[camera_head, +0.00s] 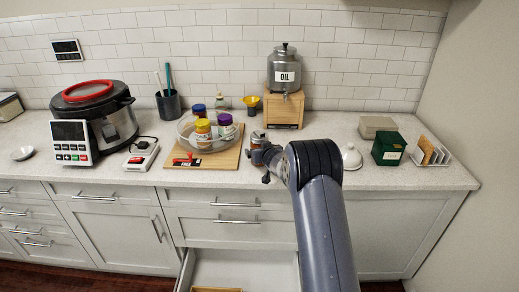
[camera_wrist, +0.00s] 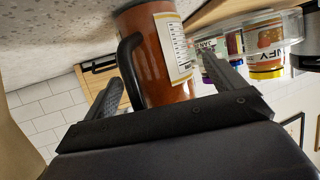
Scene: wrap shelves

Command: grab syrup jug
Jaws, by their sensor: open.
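The syrup jug (camera_wrist: 150,52) is amber-brown with a black handle and a pale printed label. In the wrist view it appears tilted because the camera is rolled. My gripper (camera_wrist: 163,70) is open, with one black finger on the handle side and the other on the label side. The jug shows between and beyond the fingers; I cannot tell whether they touch it. In the head view the jug (camera_head: 257,138) stands on the counter, its lower part hidden behind my gripper (camera_head: 264,160).
Left of the jug, a clear round tray (camera_head: 186,136) holds several jars on a wooden board (camera_head: 230,158). Behind is an oil dispenser (camera_head: 284,70) on a wooden stand (camera_head: 285,108). A white dome (camera_head: 351,157) and green box (camera_head: 388,149) stand right. A drawer (camera_head: 240,270) below is open.

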